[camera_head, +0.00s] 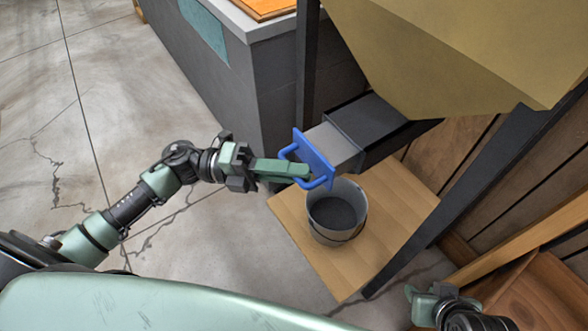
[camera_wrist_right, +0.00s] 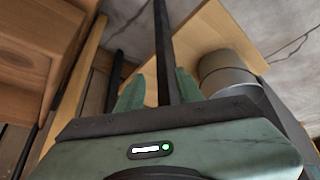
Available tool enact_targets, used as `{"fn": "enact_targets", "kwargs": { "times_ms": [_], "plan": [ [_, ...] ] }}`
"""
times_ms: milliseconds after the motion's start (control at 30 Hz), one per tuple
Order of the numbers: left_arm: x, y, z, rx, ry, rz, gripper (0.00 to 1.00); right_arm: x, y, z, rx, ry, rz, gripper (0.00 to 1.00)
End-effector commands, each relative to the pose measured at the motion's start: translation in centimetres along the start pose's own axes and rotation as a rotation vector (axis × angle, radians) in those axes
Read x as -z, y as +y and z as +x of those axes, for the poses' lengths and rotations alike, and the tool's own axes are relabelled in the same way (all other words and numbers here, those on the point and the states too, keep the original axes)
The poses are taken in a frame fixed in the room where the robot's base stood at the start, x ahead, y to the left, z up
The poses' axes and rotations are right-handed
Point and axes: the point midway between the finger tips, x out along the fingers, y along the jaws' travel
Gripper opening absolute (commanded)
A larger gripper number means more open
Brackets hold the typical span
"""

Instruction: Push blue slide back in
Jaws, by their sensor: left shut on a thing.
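The blue slide (camera_head: 316,160) has an upright blue plate with a loop handle on its front. A grey body behind the plate shows between it and the dark chute (camera_head: 372,122), so the slide stands partly out. My left gripper (camera_head: 301,171) is shut on the blue handle, its green fingers reaching it from the left. My right gripper (camera_head: 425,292) is low at the right, away from the slide. In the right wrist view its green fingers (camera_wrist_right: 158,92) are apart, with a dark post seen between them. The slide is not visible there.
A metal bucket (camera_head: 337,216) with dark contents stands on a wooden board (camera_head: 395,200) below the slide. A tan hopper (camera_head: 455,50) sits above the chute on dark legs (camera_head: 450,195). A grey counter (camera_head: 235,75) stands behind. Floor at the left is clear.

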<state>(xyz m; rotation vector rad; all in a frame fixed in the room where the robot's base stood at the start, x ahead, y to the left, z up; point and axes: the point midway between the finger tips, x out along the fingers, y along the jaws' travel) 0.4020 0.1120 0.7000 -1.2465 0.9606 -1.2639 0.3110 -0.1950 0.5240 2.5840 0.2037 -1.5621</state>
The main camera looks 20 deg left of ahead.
Motion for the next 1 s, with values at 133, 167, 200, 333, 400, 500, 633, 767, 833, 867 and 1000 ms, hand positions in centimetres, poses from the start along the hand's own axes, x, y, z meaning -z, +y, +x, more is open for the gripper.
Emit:
{"fn": "enact_targets", "kwargs": {
  "times_ms": [133, 167, 200, 333, 400, 500, 633, 767, 833, 867, 1000],
  "plan": [
    [0.0, 0.1, 0.0, -0.002, -0.001, -0.001, 0.0, 0.0, 0.0, 0.0, 0.0, 0.0, 0.0, 0.36],
    [0.0, 0.1, 0.0, -0.002, -0.001, -0.001, 0.0, 0.0, 0.0, 0.0, 0.0, 0.0, 0.0, 0.36],
    [0.0, 0.1, 0.0, -0.002, -0.001, -0.001, 0.0, 0.0, 0.0, 0.0, 0.0, 0.0, 0.0, 0.36],
    [-0.2, 0.1, 0.1, -0.001, -0.001, 0.0, 0.0, 0.0, 0.0, 0.1, 0.0, 0.0, 0.0, 0.36],
    [-0.7, 0.3, 0.6, 0.001, -0.002, 0.001, 0.0, 0.3, -0.1, 0.2, 0.002, 0.02, 0.0, 0.36],
    [-2.1, 0.6, 1.9, 0.002, -0.002, 0.004, 0.0, 2.1, -0.4, 0.5, 0.009, 0.095, -0.002, 0.36],
    [-4.0, 1.1, 3.7, 0.001, -0.004, 0.003, 0.0, 4.1, -0.6, 0.6, 0.012, 0.184, -0.004, 0.36],
    [-5.0, 1.4, 4.8, -0.001, -0.003, 0.0, 0.0, 5.4, -0.7, 0.5, 0.014, 0.242, -0.006, 0.36],
    [-5.2, 1.4, 5.1, -0.002, -0.003, 0.0, 0.0, 5.7, -0.8, 0.4, 0.015, 0.255, -0.006, 0.36],
    [-5.3, 1.4, 5.2, -0.002, -0.004, 0.0, 0.0, 5.8, -0.8, 0.4, 0.015, 0.257, -0.006, 0.36],
    [-5.3, 1.4, 5.1, -0.002, -0.006, 0.0, 0.0, 5.8, -0.7, 0.4, 0.014, 0.257, -0.006, 0.36]
  ]
}}
